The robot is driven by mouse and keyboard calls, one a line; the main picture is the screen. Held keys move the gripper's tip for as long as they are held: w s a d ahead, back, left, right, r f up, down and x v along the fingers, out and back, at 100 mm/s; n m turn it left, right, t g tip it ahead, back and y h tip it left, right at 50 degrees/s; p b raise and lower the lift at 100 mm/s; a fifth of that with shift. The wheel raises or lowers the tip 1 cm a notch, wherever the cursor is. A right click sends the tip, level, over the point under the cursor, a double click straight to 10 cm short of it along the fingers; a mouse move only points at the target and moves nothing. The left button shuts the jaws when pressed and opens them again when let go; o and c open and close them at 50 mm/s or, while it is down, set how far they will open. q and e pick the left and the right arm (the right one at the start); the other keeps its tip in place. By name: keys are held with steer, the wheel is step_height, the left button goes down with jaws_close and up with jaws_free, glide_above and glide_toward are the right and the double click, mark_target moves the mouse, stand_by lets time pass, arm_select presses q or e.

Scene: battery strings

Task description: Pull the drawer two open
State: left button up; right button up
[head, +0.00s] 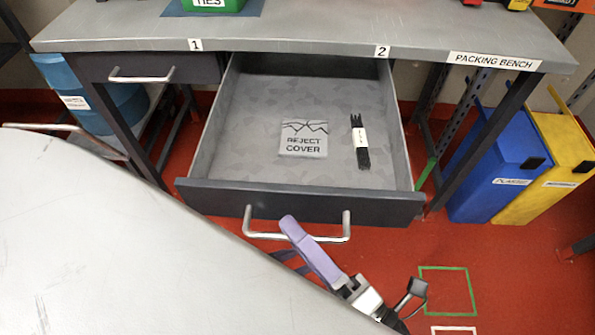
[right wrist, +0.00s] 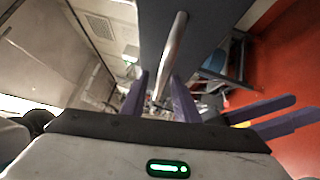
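Drawer two (head: 300,203), under the label 2, stands pulled far out, its inside plainly visible. Its silver bar handle (head: 262,236) runs along the dark front. In the right wrist view the handle (right wrist: 174,50) lies in line with the gap between my fingers. My left gripper is not seen in the head view. Other purple prongs show at the wrist view's right; whose they are is unclear.
In the drawer lie a reject cover plate (head: 303,149) and a dark strapped bundle (head: 360,150). Drawer one (head: 150,70) is shut. Blue (head: 490,180) and yellow (head: 558,175) bins stand right. A large pale surface covers the lower left. Red floor is free at lower right.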

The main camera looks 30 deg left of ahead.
steer(key=b+v, duration=0.1)
steer(key=v, duration=0.9)
steer(key=shift+d, duration=0.15)
steer(key=shift+r, duration=0.1)
